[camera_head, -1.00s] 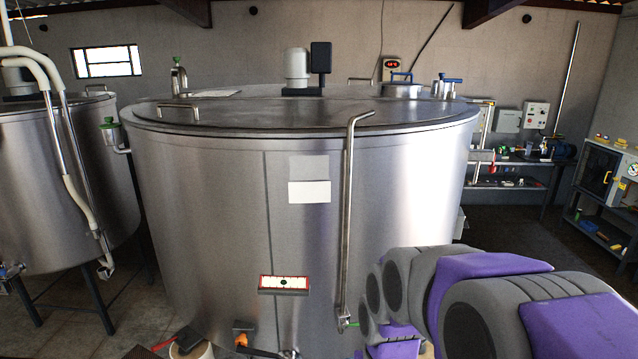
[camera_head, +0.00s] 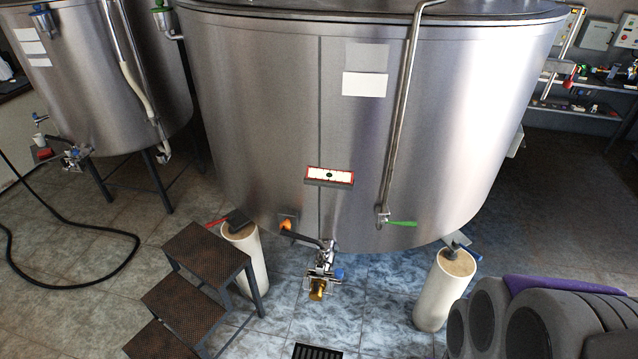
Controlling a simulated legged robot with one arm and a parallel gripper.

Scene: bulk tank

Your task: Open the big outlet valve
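The big steel tank (camera_head: 250,120) fills the middle of the view. Its outlet valve (camera_head: 321,266) hangs low at the front, below the tank's bottom edge. The valve has a steel body, a small blue part (camera_head: 339,273) on its right side and a brass-coloured end (camera_head: 317,290) pointing down. Whether the blue part is a handle, and how it is set, is too small to tell. My grey and purple arm shows at the lower right, well apart from the valve. My gripper is not visible.
Metal steps (camera_head: 205,262) stand left of the valve. White round legs stand on the left (camera_head: 246,258) and right (camera_head: 443,290). A pipe with a green lever (camera_head: 401,223) runs down the tank front. A floor drain (camera_head: 318,352) lies below. A black hose (camera_head: 120,272) lies far left.

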